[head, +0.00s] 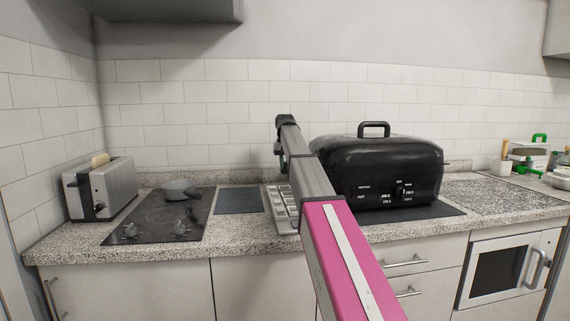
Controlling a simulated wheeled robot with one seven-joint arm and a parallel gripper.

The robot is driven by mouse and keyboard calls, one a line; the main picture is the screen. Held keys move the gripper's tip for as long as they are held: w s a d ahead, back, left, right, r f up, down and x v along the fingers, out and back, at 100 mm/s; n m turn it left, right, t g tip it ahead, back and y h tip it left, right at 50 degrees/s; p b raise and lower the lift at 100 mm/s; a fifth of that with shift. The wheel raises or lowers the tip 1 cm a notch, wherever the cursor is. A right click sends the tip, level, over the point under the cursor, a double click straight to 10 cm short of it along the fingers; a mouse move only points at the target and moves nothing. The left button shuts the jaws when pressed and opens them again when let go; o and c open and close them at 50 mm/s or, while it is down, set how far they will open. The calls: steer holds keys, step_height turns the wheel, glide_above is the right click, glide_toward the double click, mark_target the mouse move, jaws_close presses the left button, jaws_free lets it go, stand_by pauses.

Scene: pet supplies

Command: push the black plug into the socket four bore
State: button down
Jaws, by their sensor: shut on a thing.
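A light grey block with rows of square openings (281,211), which may be the socket block, lies on the counter in the middle of the head view. My arm passes over its right side and hides part of it. I cannot make out which opening is socket four. The black plug cannot be seen. My gripper's fingers are hidden behind my own arm, so their place relative to the block does not show.
A large black roaster (376,170) stands close to the right of my arm. A dark hob (150,228) with a small grey pan (180,187) and a silver toaster (103,187) are on the left. A flat dark panel (238,200) lies left of the block. The granite counter (480,212) is clear at front right.

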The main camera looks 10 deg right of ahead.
steer(key=shift+f, duration=2.65)
steer(key=shift+f, duration=1.4)
steer(key=c, duration=1)
jaws_free()
